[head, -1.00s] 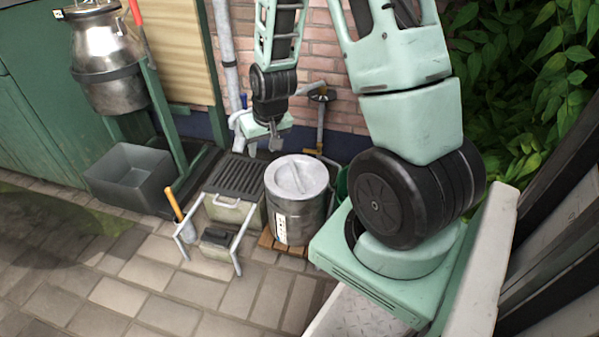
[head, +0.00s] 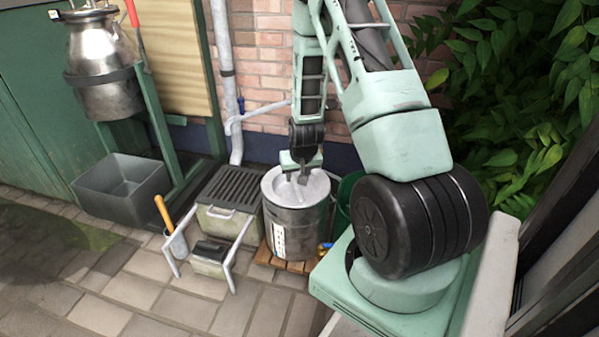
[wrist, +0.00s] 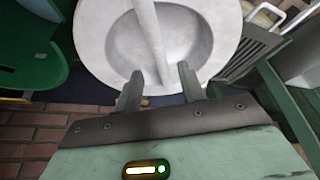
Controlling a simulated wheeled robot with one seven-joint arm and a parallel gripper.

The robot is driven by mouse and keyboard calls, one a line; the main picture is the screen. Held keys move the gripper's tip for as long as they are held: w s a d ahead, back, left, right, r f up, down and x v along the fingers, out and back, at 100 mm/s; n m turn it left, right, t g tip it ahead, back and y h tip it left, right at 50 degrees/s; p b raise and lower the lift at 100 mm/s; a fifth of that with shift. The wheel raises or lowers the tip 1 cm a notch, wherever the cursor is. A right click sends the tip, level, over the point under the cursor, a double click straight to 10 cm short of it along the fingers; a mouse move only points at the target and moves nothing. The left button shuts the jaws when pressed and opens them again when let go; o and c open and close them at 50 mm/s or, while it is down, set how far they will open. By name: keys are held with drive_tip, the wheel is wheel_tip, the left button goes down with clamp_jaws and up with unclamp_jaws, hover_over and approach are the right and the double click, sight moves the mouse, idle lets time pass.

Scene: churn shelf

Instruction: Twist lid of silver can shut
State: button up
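The silver can (head: 300,228) stands upright on a small wooden slatted base at the middle of the head view. Its round, dished lid (head: 319,187) is on top, with a raised bar across it. My gripper (head: 298,178) is just above the lid, pointing down. In the wrist view the lid (wrist: 198,40) fills the top middle, and the bar (wrist: 148,38) runs between my two fingers (wrist: 160,75). The fingers are spread, with gaps to the bar on both sides. I cannot tell how far the tips reach down beside it, or how tightly the lid sits.
A grated grey box (head: 228,190) stands close left of the can, with a white-framed stand (head: 212,250) before it. A green bucket (head: 345,197) is behind right. A grey tub (head: 122,187) and a hanging metal churn (head: 105,70) are farther left. Paving in front is clear.

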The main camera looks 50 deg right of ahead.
sight(295, 186)
drive_tip(key=b+x, duration=0.3)
drive_tip(key=x, duration=0.4)
drive_tip(key=shift+w+f, duration=0.2)
drive_tip(key=shift+f, duration=0.1)
clamp_jaws()
